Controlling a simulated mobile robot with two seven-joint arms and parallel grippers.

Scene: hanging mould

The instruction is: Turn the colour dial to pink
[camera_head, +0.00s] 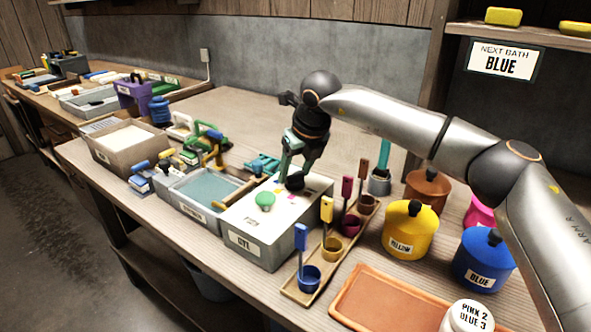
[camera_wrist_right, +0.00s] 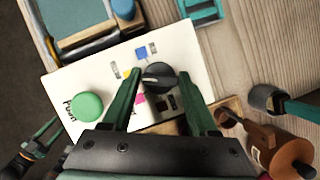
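The black colour dial (camera_wrist_right: 160,77) sits on top of the grey box labelled DYE (camera_head: 250,238), with coloured patches around it; a pink patch (camera_wrist_right: 140,98) lies beside it. My right gripper (camera_wrist_right: 159,80) points down over the dial, its green fingers apart, one on each side of it. I cannot tell whether they touch it. In the head view the right gripper (camera_head: 296,170) partly covers the dial and patches. Which patch the dial points to is unclear. What looks like my left gripper (camera_wrist_right: 38,138) shows small at the wrist view's lower left edge.
A green push button (camera_head: 264,200) is on the same box. A wooden rack with several coloured ladles and cups (camera_head: 310,290) stands close to its right. A water tray (camera_head: 203,190) is to its left. Yellow (camera_head: 410,232) and blue (camera_head: 483,262) jars stand further right. A sign (camera_head: 504,60) reads NEXT BATH BLUE.

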